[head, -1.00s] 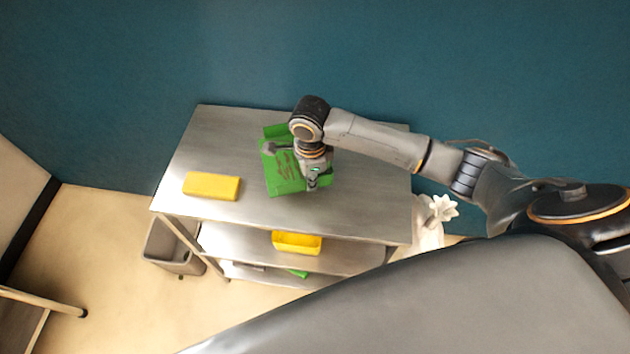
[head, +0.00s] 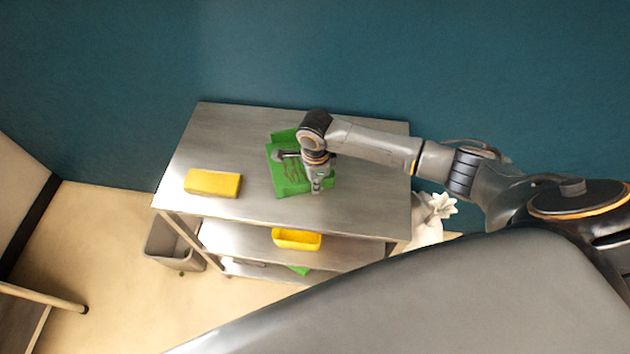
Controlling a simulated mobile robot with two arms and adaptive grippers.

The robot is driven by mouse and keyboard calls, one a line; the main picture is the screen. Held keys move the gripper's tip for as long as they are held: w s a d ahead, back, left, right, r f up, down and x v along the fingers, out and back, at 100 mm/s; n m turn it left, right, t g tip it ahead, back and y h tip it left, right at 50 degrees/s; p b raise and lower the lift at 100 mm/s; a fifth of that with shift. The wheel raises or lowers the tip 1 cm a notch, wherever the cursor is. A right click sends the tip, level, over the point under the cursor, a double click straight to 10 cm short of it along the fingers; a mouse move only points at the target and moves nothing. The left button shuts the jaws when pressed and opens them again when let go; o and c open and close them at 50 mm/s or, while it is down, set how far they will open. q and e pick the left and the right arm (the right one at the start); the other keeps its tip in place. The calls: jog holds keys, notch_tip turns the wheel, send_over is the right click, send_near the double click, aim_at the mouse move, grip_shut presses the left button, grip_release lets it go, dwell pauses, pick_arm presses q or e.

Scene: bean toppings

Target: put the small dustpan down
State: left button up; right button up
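My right gripper (head: 316,186) points down over the right part of a green tray-like thing (head: 279,180) on the steel table. Brown streaks or bits lie on the green surface. A small grey piece (head: 285,154) sticks out to the left beside the gripper, over the green thing. I cannot tell whether it is the small dustpan or part of the gripper. No dustpan can be made out for sure. The fingers are small and partly hidden, so their opening and any contact are unclear. My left gripper is not in view.
The steel table (head: 230,135) stands against a blue wall. A yellow block (head: 212,183) lies at its left, with bare top between. A yellow bin (head: 297,240) sits on the shelf below. A grey bin (head: 168,245) and a white plant-like thing (head: 432,215) flank the table.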

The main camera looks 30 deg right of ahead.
jog(key=shift+o, duration=1.1)
